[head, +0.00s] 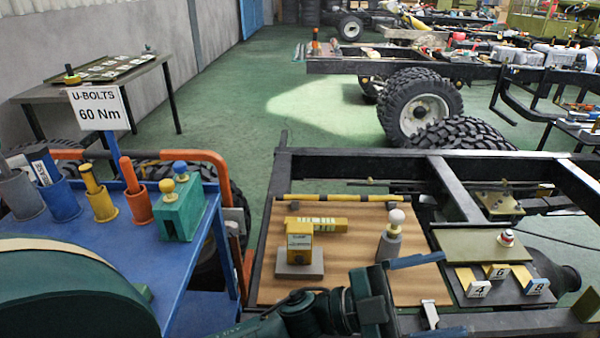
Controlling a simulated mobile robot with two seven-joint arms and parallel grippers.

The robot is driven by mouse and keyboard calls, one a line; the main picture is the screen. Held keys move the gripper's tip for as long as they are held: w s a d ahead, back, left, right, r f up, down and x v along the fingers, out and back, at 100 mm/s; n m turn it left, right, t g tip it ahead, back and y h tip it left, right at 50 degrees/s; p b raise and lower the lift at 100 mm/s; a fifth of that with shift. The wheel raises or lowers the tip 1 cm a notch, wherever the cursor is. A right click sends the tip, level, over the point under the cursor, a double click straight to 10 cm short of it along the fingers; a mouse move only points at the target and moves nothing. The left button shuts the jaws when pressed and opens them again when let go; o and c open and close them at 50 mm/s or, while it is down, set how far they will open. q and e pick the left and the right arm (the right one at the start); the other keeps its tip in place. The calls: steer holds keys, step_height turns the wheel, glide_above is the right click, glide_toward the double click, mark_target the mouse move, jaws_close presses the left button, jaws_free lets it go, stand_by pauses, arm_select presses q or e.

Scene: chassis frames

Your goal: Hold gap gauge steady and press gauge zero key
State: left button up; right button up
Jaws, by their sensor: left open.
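A yellow upright box-shaped device (299,237) with a pale label stands on a grey block on the wooden board; it may be the gap gauge, but its label is too small to read. I cannot make out a zero key. My right gripper is not in view.
A grey cylinder with a white knob (391,238) stands behind my left gripper. Numbered blocks (497,272) sit at right. A blue cart (150,258) with tool cups is at left. The front-middle board is partly clear.

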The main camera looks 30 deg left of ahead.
arm_select(q)
steer(key=s+d+m+g+y, duration=0.1)
steer(key=d+m+g, duration=0.1)
steer(key=m+g, duration=0.8)
steer(key=r+n+y+p, duration=0.1)
steer(key=r+y+p, duration=0.15)
steer(key=y, duration=1.65)
glide_above(300, 226)
step_height(300, 226, down, 13)
steer(key=shift+f+p, duration=0.15)
steer(key=shift+p, duration=0.25)
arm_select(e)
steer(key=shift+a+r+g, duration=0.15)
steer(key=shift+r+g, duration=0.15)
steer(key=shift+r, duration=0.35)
arm_select(q)
steer(key=c, duration=1.1)
steer(key=shift+c, duration=0.2)
